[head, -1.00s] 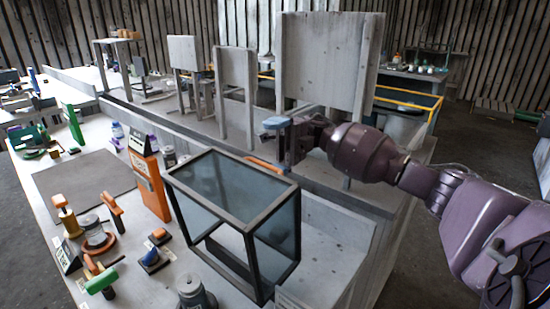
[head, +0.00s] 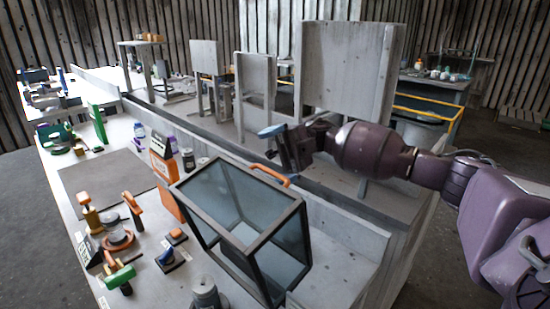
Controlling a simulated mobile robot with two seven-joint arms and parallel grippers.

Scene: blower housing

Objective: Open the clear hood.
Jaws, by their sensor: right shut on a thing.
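The clear hood (head: 222,205) is a dark-framed box with see-through panes on the pale bench. It looks down, with no clear gap below its frame. An orange handle (head: 270,175) runs along its far upper edge. My right gripper (head: 285,150) is above and just behind the handle and looks apart from it. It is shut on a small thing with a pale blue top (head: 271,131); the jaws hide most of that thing. My left gripper is out of view.
An orange box (head: 165,170) stands close to the hood's left. Orange-handled tools (head: 133,209), a green-handled tool (head: 119,277) and a dark grey round part (head: 205,294) lie nearby. Upright grey boards (head: 350,65) stand behind. Bare bench shows right of the hood.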

